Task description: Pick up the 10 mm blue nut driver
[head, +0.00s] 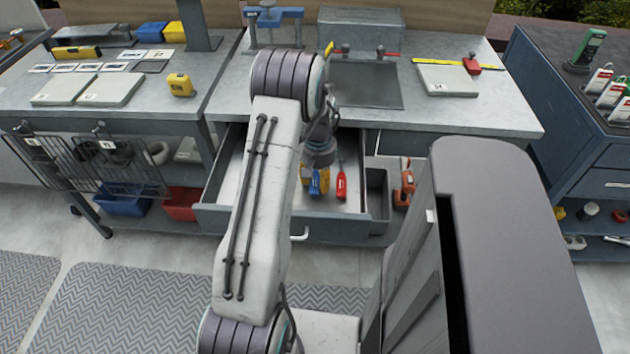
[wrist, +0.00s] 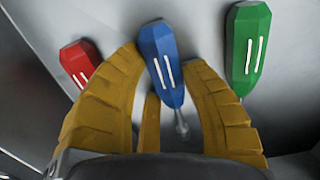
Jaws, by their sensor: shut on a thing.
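The blue nut driver (wrist: 158,52) has a faceted handle with two white stripes and a thin metal shaft. In the head view the blue handle (head: 325,181) shows at my gripper (head: 318,184), low inside the open drawer (head: 350,206). Whether it is clear of the drawer floor I cannot tell. The shaft is partly hidden by the gripper.
A red driver (wrist: 78,62) lies left of my gripper in the wrist view, and a green driver (wrist: 246,50) lies to the right. The red one also shows in the head view (head: 341,187). The drawer walls and the worktop (head: 460,105) edge are close around my arm.

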